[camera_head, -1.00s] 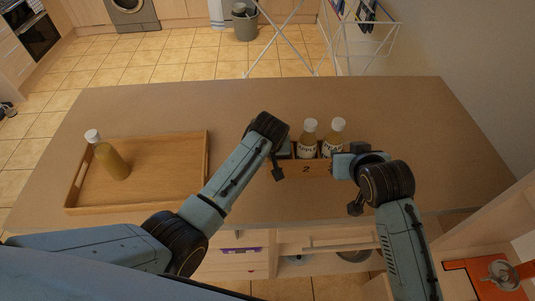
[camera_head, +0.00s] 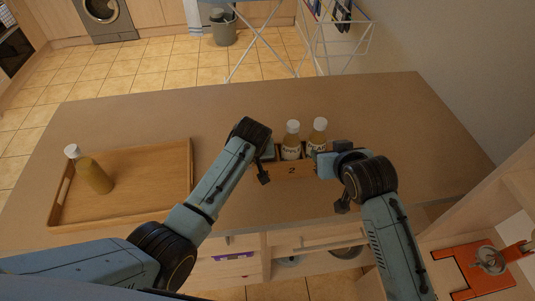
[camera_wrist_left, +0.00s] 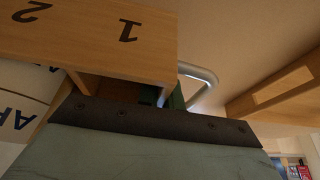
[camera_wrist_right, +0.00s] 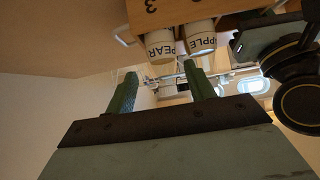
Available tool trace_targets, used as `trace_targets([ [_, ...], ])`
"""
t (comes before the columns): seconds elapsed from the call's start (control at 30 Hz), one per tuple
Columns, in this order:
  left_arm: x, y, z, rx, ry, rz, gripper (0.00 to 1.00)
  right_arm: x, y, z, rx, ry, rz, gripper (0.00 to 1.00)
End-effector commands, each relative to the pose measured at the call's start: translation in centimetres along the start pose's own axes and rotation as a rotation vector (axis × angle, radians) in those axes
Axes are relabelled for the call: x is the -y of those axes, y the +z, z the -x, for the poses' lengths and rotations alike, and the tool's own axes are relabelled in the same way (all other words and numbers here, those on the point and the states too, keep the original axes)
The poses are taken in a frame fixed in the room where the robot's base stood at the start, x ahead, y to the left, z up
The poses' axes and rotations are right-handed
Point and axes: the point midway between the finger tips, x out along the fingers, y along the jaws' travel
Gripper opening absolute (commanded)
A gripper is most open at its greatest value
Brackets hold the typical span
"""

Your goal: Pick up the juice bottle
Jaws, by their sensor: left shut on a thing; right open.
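A juice bottle (camera_head: 95,175) with yellow-brown contents and a white cap stands on the wooden tray (camera_head: 190,165) at the left. Two more capped bottles stand in a wooden crate marked 2 on its front (camera_head: 292,171), the left one (camera_head: 291,145) beside the right one (camera_head: 316,138). The right wrist view shows labels reading PEAR (camera_wrist_right: 160,48) and APPLE (camera_wrist_right: 201,40). My left gripper (camera_head: 266,155) is shut at the crate's left end, by a metal handle (camera_wrist_left: 203,82); its exact grip is partly hidden. My right gripper (camera_wrist_right: 162,85) is open and empty near the crate's right end.
The brown counter (camera_head: 350,100) is clear behind the crate and to its right. Drawers and an open shelf lie below its front edge. A drying rack (camera_head: 345,35) and a grey bin (camera_head: 222,28) stand beyond it. An orange-red item (camera_head: 445,270) is at the lower right.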

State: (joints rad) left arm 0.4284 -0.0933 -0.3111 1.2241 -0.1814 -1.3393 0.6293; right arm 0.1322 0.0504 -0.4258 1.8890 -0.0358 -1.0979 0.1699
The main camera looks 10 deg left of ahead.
Motion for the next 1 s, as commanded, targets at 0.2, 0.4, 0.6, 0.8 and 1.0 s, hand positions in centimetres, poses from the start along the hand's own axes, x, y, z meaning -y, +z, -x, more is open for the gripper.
trace_targets([
  [0.2, 0.0, 0.0, 0.0, 0.0, -0.001, 0.0, 0.0, -0.1, -1.3, -0.3, 0.037, -0.003, -0.004, 0.55],
  [0.4, 0.0, 0.0, 0.0, 0.0, -0.001, 0.0, 0.0, -0.5, -5.3, -0.6, 0.18, -0.012, -0.01, 0.55],
  [0.6, 0.0, 0.0, 0.0, 0.0, -0.001, 0.0, 0.0, -0.7, -9.5, 1.0, 0.35, -0.021, 0.001, 0.55],
  [0.8, 0.0, 0.0, 0.0, 0.0, -0.001, 0.0, 0.0, -0.7, -12.2, 3.1, 0.466, -0.022, 0.02, 0.55],
  [1.0, 0.0, 0.0, 0.0, 0.0, -0.001, 0.0, 0.0, -0.7, -12.5, 3.1, 0.511, -0.021, 0.028, 0.55],
])
